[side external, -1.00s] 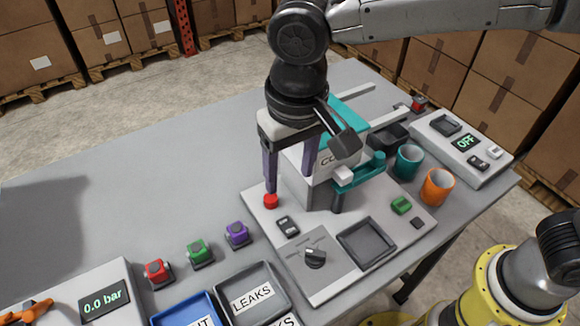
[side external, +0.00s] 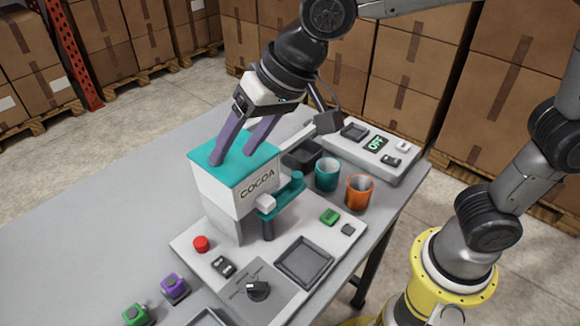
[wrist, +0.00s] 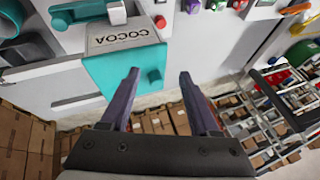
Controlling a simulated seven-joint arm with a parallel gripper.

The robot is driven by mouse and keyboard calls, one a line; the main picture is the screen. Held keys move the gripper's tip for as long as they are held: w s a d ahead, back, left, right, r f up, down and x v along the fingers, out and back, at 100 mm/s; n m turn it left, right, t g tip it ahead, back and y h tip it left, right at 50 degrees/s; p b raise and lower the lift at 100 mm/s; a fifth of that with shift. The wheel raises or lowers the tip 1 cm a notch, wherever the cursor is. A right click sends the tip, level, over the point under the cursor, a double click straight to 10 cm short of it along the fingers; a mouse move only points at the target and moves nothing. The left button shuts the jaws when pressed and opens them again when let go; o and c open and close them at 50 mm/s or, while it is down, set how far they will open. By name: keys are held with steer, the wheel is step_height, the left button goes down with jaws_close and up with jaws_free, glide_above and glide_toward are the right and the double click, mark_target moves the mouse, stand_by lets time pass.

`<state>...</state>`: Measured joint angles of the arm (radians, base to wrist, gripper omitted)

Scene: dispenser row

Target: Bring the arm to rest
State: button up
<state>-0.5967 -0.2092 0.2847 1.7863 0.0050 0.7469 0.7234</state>
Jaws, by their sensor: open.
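My gripper (side external: 233,158) is open and empty, with its two purple fingers parted and tilted. In the side external view the fingers overlap the teal top of the white COCOA dispenser (side external: 222,193); how far above or behind it they are I cannot tell. In the wrist view my gripper (wrist: 158,73) has nothing between its fingers, and the dispenser's teal top (wrist: 118,75) lies ahead and to the left.
The dispenser stands on a light panel with a red button (side external: 201,244), a dark knob (side external: 257,291) and a grey tray (side external: 304,262). A teal cup (side external: 327,175) and an orange cup (side external: 359,191) stand to its right. The table's far left is clear.

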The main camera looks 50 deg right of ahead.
steer(key=s+d+h, duration=0.1)
steer(key=s+d, duration=0.3)
steer(key=d, duration=0.4)
steer(key=s+d+h, duration=0.1)
steer(key=s+d, duration=0.3)
steer(key=d, duration=0.4)
steer(key=s+d+f+n+h, duration=0.1)
steer(key=s+d+f, duration=0.3)
steer(key=s, duration=0.5)
steer(key=d, duration=0.2)
steer(key=shift+d+f+t, duration=0.3)
steer(key=shift+d, duration=0.05)
steer(key=shift+c, duration=0.3)
